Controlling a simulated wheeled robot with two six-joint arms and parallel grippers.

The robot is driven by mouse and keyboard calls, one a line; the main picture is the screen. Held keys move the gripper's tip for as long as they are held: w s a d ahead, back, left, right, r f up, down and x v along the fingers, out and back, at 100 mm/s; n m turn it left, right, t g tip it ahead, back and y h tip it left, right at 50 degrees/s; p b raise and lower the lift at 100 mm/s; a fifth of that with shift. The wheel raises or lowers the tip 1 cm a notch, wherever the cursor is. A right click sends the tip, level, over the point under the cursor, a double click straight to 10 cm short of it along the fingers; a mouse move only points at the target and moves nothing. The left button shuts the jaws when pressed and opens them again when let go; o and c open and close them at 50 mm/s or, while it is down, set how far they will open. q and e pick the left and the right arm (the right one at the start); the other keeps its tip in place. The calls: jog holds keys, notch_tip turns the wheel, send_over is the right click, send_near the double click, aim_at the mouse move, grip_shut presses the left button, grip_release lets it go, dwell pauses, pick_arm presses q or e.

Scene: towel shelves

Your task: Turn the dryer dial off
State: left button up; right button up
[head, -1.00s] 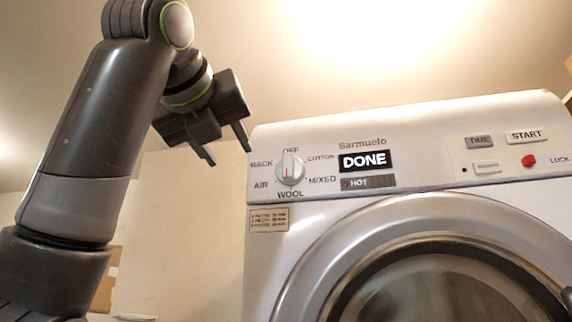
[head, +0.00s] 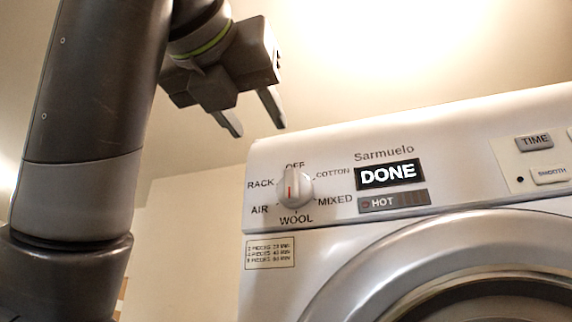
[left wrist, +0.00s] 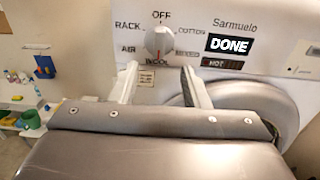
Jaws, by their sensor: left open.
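The dryer dial (head: 295,187) is a round white knob with a red mark on its grip, at the left of the dryer's panel. Labels OFF, COTTON, MIXED, WOOL, AIR and RACK ring it. The red mark seems to lie on the lower half, toward WOOL, but it is small. The dial also shows in the left wrist view (left wrist: 159,42), beyond and between the fingers. My left gripper (head: 258,130) is open and empty, up and left of the dial in the head view, apart from it. My right gripper is not in view.
The dryer's display (head: 390,174) reads DONE, with a HOT strip (head: 394,201) below. The round door (head: 400,250) fills the lower right. In the left wrist view, a green cup (left wrist: 30,120) and small items stand at the left. Space above the dryer is clear.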

pick_arm(q)
jog(key=p, duration=0.4)
send_near(289, 175)
jog(key=p+x, duration=0.3)
jog(key=x, duration=0.4)
jog(key=shift+w+r, duration=0.15)
jog(key=shift+w+d+p, duration=0.2)
jog(key=shift+w+p, duration=0.1)
jog(key=shift+w, duration=0.25)
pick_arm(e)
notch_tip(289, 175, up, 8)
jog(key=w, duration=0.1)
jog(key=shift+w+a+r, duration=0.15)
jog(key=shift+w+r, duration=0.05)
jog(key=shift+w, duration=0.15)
pick_arm(q)
grip_shut()
